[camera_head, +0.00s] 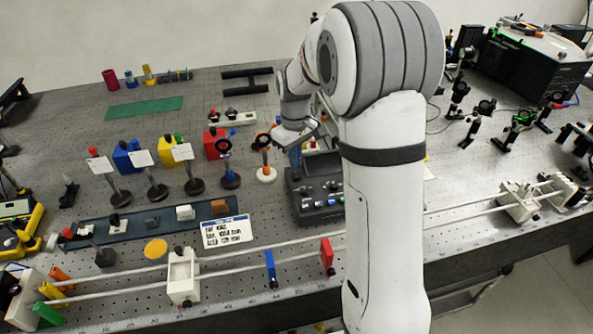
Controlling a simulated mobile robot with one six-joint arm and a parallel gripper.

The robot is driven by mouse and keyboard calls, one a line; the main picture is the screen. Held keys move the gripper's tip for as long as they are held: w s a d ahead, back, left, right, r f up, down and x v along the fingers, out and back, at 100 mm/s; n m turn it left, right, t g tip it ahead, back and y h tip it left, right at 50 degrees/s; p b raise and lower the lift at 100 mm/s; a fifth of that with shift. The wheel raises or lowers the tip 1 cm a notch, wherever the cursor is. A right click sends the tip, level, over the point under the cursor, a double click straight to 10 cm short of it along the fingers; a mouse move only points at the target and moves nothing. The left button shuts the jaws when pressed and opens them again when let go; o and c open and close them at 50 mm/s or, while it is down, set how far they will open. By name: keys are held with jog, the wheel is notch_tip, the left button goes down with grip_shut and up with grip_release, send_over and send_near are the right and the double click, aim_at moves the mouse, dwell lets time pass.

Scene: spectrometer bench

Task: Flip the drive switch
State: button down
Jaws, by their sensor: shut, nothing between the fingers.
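A dark control box (298,207) with several small knobs or switches on its sloped top stands on the bench, left of my upright arm link. Which of its small controls is the drive switch is too small to tell. My gripper (292,138) is above and behind this box, near an orange ring on a post, apart from the box's front controls. It looks shut and empty; its fingertips are small and partly lost against the things behind. My arm hides the right edge of the box.
An orange ring mount (265,158) and a dark ring post (228,178) stand left of the gripper. A white label card (227,232) lies left of the box. A white-railed track with a blue (270,268) and a red holder (327,256) runs along the front.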

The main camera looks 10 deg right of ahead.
aim_at(295, 172)
jog(key=shift+r+p, duration=1.35)
jog(key=shift+r, duration=0.85)
jog(key=shift+r, duration=0.1)
jog(key=s+r+m+t, duration=0.1)
jog(key=s+r+m, duration=0.2)
jog(key=s, duration=1)
jog(key=s+r+m+t, duration=0.2)
jog(key=s+r+m, duration=0.1)
jog(key=s, duration=1)
jog(key=shift+r, duration=0.75)
jog(key=shift+d, duration=0.1)
